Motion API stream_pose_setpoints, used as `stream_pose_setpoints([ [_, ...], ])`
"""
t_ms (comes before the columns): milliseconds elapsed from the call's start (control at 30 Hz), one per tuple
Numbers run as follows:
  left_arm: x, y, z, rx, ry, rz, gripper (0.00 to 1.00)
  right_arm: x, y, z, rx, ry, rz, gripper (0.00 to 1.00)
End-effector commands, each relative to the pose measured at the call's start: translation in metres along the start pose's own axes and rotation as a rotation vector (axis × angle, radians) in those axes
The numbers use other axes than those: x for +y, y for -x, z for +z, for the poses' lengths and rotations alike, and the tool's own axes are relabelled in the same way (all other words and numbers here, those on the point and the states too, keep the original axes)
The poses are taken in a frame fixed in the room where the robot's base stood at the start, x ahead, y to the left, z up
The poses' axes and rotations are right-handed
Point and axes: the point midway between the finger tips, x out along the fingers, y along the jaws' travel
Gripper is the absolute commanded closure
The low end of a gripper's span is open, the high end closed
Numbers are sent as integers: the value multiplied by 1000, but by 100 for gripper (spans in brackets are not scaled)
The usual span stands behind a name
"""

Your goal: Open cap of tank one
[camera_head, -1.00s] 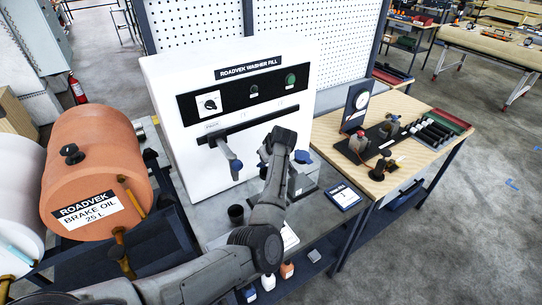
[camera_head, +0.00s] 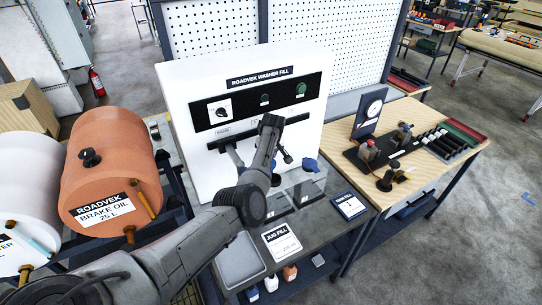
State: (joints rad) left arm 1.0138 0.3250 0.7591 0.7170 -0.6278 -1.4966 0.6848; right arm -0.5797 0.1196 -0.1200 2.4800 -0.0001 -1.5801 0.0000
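My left arm reaches in from the lower left across the washer fill station. Its gripper (camera_head: 287,157) hangs near the white panel's front, above and left of a blue cap (camera_head: 311,165). The fingers are small and dark, so I cannot tell whether they are open. A second blue cap (camera_head: 276,180) shows partly beside my forearm. Both caps sit at the back of the bench in front of the panel. No label saying tank one is readable. My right gripper is not in view.
The white ROADVEK WASHER FILL panel (camera_head: 204,85) stands behind. A JUG FILL card (camera_head: 281,241) and a blue-edged card (camera_head: 348,205) lie on the bench. An orange brake oil drum (camera_head: 108,160) is left; a wooden table (camera_head: 404,189) is right.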

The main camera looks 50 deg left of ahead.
Motion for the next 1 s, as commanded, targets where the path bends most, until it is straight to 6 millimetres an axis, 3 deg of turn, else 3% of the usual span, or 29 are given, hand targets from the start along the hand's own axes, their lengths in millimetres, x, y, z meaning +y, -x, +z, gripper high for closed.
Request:
stream_pose_setpoints([
  [567,-3,-1,-6,11,3,0,100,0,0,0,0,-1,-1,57],
  [600,-3,-1,-6,11,3,0,72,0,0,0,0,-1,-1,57],
  [867,-2,-1,-4,6,2,0,47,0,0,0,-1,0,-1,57],
  [1000,-2,-1,-4,4,1,0,47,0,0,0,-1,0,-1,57],
])
